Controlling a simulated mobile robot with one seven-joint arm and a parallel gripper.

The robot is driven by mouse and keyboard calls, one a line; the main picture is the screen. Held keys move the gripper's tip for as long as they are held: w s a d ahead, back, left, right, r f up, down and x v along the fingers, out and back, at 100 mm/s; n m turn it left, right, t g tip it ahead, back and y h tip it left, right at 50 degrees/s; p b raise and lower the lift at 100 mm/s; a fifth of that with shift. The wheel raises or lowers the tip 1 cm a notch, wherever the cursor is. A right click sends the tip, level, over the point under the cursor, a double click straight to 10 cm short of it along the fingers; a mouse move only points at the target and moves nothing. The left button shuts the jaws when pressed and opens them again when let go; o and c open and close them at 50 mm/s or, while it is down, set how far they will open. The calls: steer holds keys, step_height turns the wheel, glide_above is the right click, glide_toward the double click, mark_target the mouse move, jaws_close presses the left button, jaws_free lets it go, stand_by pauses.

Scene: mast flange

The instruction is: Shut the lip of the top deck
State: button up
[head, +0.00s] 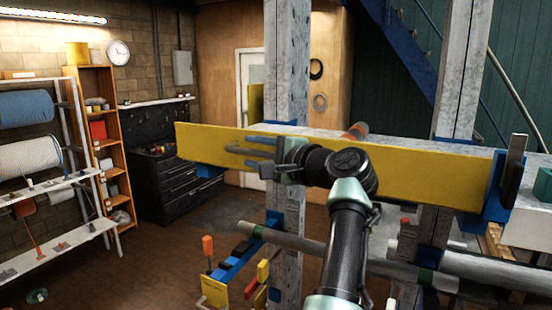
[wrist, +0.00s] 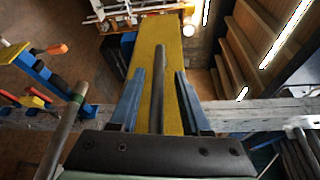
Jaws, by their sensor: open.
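The lip is a long yellow board (head: 420,176) standing on edge along the near side of the grey top deck (head: 400,143). Its left end reaches past the near post. A thin dark grey bar (head: 240,150) runs along its face; it also shows in the wrist view (wrist: 159,85). My gripper (head: 250,150) is open in front of the board, with its blue fingers pointing left. In the wrist view, the fingers (wrist: 159,76) lie on either side of the bar, apart from it. My arm hides part of the board's middle.
A concrete post (head: 287,70) stands behind my gripper, and another post (head: 460,70) stands to the right. A blue bracket with a dark upright handle (head: 515,165) is at the board's right end. Pipes (head: 300,240) and coloured levers (head: 235,262) lie below.

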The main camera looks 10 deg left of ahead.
steer(key=b+v, duration=0.7)
steer(key=v, duration=0.5)
steer(key=shift+d, duration=0.2)
steer(key=shift+s, duration=0.1)
steer(key=s+d+f+n+t+h+b, duration=0.35)
steer(key=t+h+b, duration=0.25)
steer(key=t+h, duration=0.2)
steer(key=s+r+n+t+h+b, duration=0.1)
steer(key=s+n+t+h, duration=0.1)
steer(key=s, duration=0.8)
steer(key=s+a+r+n+t+h+b, duration=0.1)
steer(key=s+n+t, duration=0.4)
steer(key=s, duration=0.6)
steer(key=shift+s+a+r+t+h+b, duration=0.2)
steer(key=shift+s+r+t+h+b, duration=0.1)
steer(key=shift+r+t+h+b, duration=0.4)
